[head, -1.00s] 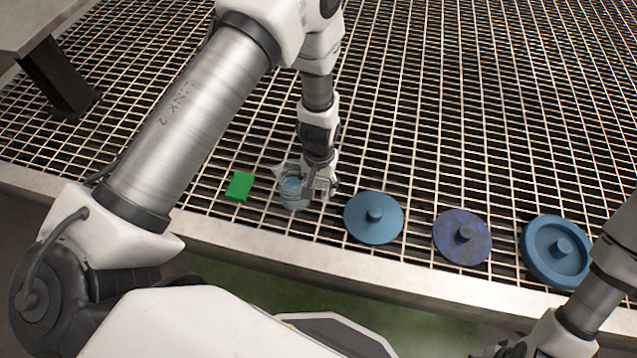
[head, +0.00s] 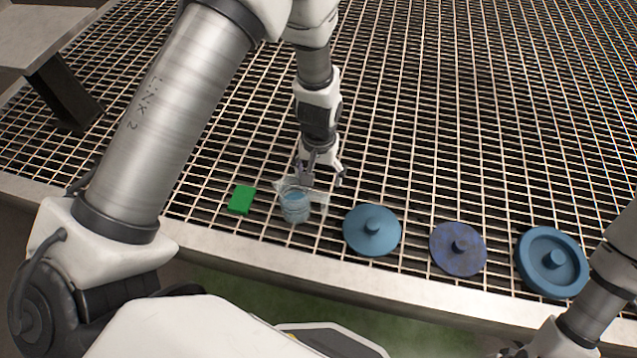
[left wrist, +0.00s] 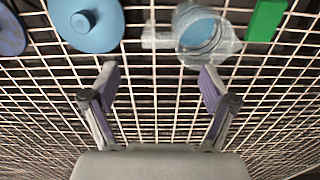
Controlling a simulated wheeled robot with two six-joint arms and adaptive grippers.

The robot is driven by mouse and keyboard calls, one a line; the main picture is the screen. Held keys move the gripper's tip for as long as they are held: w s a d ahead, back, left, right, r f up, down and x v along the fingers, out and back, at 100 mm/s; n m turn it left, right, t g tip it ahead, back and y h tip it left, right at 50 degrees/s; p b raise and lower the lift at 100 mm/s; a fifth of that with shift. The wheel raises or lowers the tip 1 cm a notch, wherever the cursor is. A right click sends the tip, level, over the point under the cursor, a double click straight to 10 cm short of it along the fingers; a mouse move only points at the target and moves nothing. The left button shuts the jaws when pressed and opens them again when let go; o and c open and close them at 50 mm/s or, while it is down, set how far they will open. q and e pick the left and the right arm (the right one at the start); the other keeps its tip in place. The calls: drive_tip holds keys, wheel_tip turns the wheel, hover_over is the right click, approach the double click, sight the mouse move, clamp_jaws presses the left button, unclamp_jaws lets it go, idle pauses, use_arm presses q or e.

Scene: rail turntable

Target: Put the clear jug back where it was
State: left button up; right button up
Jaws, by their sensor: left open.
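The clear jug (head: 295,207) stands on the grating between a green block and a blue disc. It is see-through with something blue showing inside. It also shows in the left wrist view (left wrist: 200,36), seen from above, just beyond the fingertips and toward the right finger. My left gripper (head: 320,172) is behind the jug in the head view, apart from it as far as I can tell. Its fingers are spread and empty in the left wrist view (left wrist: 160,72). My right gripper is not visible; only part of that arm shows at the lower right.
A green block (head: 241,199) lies left of the jug. A light blue knobbed disc (head: 358,243), a mottled blue-purple disc (head: 446,256) and a darker blue disc (head: 536,278) lie to the right. The grating behind is clear. A metal ledge (head: 280,262) runs along the front.

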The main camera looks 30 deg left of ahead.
use_arm(q)
drive_tip(key=s+a+f+m, duration=0.1)
drive_tip(key=s+f, duration=0.4)
drive_tip(key=s, duration=0.6)
drive_tip(key=s+a+f, duration=0.1)
drive_tip(key=s+f, duration=0.5)
drive_tip(key=s, duration=0.5)
drive_tip(key=shift+s+a+m, duration=0.2)
drive_tip(key=shift+m, duration=0.2)
